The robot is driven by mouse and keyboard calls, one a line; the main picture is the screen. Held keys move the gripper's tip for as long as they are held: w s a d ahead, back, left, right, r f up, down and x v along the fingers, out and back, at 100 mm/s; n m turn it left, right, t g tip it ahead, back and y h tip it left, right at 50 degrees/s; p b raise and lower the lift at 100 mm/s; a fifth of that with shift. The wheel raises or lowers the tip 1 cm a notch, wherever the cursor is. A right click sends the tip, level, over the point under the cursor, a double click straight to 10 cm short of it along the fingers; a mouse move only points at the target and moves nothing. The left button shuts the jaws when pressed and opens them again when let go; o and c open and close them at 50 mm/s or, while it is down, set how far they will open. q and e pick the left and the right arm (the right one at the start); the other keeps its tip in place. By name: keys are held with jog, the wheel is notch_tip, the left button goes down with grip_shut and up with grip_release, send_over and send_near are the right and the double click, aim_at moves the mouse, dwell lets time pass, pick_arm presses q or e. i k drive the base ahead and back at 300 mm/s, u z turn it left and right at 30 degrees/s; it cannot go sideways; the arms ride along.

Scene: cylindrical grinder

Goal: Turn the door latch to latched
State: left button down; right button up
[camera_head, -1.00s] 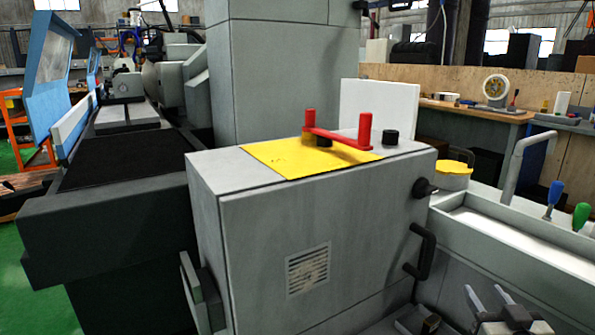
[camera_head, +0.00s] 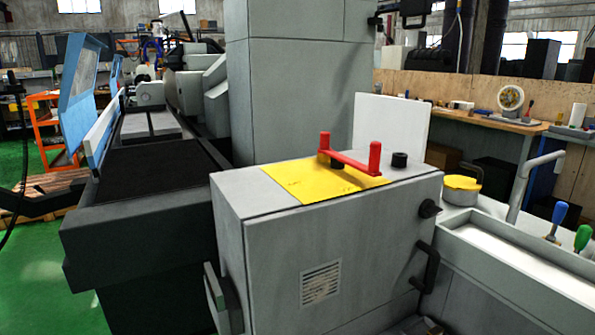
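The grey cabinet (camera_head: 290,260) stands in the middle, its front door shut or nearly so; I cannot tell which. A small black knob, likely the door latch (camera_head: 429,209), sits near the upper right edge of the door front. Its exact angle is hard to read. A black bar handle (camera_head: 427,268) is below it. Neither of my grippers is in view.
A red two-post lever (camera_head: 350,163) and a black knob (camera_head: 399,160) are on the cabinet top, by a yellow plate (camera_head: 300,182). A yellow-lidded pot (camera_head: 461,188), a bent grey pipe (camera_head: 522,190) and a long trough (camera_head: 520,255) are at right.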

aim_at(428, 209)
jog(key=z, duration=0.45)
jog(key=k, duration=0.55)
jog(key=z, duration=1)
jog(key=i, duration=0.7)
jog(key=u, duration=0.7)
jog(key=i, duration=0.95)
jog(key=u, duration=1.05)
